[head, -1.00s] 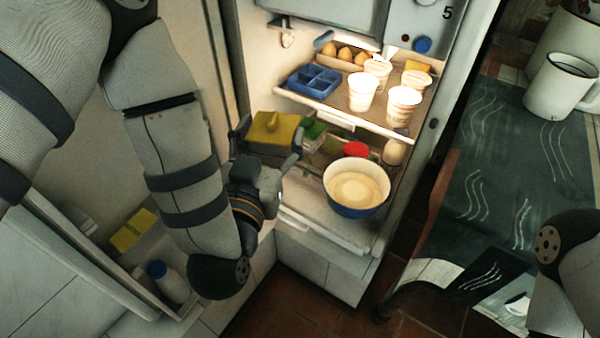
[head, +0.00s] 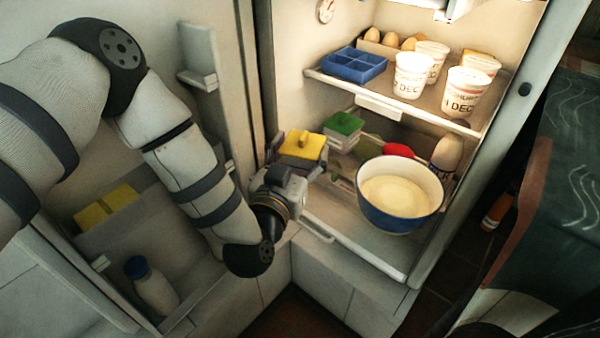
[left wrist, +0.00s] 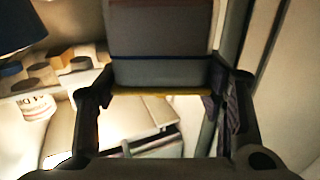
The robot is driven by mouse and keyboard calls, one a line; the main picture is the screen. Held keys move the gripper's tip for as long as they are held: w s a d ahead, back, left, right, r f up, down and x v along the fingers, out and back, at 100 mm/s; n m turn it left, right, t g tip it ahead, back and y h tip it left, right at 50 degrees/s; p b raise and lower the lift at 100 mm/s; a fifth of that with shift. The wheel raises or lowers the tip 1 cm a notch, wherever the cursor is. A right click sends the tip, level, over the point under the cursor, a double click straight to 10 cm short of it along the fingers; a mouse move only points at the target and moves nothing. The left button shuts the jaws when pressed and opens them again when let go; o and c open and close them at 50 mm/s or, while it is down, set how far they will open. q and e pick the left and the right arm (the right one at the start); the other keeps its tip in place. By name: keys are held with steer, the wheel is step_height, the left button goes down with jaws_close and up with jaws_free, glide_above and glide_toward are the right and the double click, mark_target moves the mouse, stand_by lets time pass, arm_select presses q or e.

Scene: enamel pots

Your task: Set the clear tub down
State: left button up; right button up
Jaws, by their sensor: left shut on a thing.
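The clear tub (head: 299,158) with a yellow lid (head: 303,144) is in the lower part of the open fridge, left of a green-lidded tub (head: 342,130). My left gripper (head: 296,156) is shut on it, with a finger on either side. In the left wrist view the tub (left wrist: 160,65) fills the upper middle between the fingers (left wrist: 165,108). The arm and gripper hide its underside in the head view, so I cannot tell whether it touches the shelf. My right gripper is not in view.
A blue-and-white bowl (head: 398,196) stands on the lower shelf to the right, with a red item (head: 397,150) behind it. The upper shelf (head: 440,113) holds yoghurt cups (head: 466,92), eggs and a blue divided tray (head: 347,65). The open door holds a bottle (head: 152,288).

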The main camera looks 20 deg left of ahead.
mark_target(297, 167)
arm_select(q)
steer(key=shift+w+a+f, duration=0.25)
steer(key=shift+f, duration=0.25)
steer(key=f, duration=0.1)
steer(key=f+b, duration=0.2)
steer(key=f, duration=0.1)
steer(key=shift+w+a, duration=0.3)
steer(key=shift+r, duration=0.1)
steer(key=o, duration=1.4)
steer(key=shift+c, duration=0.2)
